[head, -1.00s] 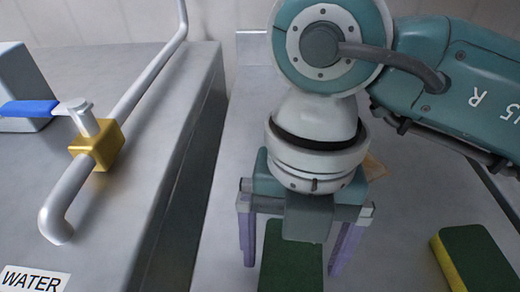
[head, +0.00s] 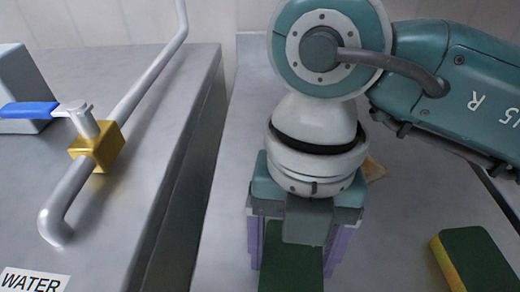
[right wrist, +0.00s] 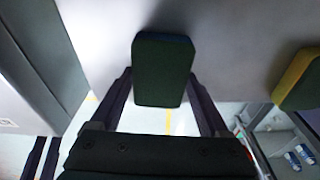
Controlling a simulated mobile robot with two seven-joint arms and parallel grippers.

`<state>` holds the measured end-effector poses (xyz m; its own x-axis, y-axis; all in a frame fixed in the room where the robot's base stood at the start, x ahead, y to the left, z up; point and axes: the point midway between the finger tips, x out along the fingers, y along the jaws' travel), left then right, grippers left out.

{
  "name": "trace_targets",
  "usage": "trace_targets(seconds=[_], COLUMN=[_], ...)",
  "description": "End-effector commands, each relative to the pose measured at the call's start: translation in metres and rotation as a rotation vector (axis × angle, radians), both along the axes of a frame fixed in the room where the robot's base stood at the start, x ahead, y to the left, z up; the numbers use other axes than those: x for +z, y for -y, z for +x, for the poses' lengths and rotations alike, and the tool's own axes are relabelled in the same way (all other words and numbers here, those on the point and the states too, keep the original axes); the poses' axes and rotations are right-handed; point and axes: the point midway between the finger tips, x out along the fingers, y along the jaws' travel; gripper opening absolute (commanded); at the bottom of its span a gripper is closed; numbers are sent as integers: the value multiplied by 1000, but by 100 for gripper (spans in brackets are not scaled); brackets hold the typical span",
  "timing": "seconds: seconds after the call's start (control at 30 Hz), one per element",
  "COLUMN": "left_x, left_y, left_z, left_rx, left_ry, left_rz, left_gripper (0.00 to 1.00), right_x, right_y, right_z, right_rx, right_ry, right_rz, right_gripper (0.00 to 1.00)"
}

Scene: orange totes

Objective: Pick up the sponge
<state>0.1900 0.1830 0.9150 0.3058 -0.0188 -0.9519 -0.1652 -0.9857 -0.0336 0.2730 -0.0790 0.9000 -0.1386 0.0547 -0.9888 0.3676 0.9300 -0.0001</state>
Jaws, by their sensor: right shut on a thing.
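A dark green sponge (head: 291,274) lies on the grey metal counter (head: 225,225), cut off by the bottom edge of the head view. My right gripper (head: 296,258) points down over it, with its two purple fingers on either side, shut on it. In the right wrist view the same sponge (right wrist: 163,68) sits between the two dark fingers (right wrist: 160,80) of this gripper. A second sponge (head: 476,262), green with a yellow side, lies apart to the right. It also shows in the right wrist view (right wrist: 300,82). My left gripper is not in view.
On the left, a raised metal block carries a grey pipe (head: 140,92) with a brass valve (head: 97,146), a blue handle (head: 29,108) and a WATER label (head: 34,281). A small tan item (head: 375,170) is partly hidden behind my gripper. The counter between the sponges is clear.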

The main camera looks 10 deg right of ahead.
Motion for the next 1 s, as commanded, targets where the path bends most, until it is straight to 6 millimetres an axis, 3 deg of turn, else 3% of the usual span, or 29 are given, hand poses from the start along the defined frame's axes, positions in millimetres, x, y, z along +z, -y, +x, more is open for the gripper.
trace_targets(seconds=[0.17,0.37,0.47,0.8,1.0], left_x=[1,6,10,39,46], left_y=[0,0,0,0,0], left_z=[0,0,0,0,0], left_rx=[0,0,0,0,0], left_ry=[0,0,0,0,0], left_rz=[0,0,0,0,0], left_gripper=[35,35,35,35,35], right_x=[3,25,47,153,187], right_y=[0,0,0,1,0], right_z=[0,1,2,2,1], right_rx=[0,0,0,3,1], right_ry=[0,4,6,8,5], right_rz=[1,2,2,-3,-1], right_gripper=[28,28,28,28,28])
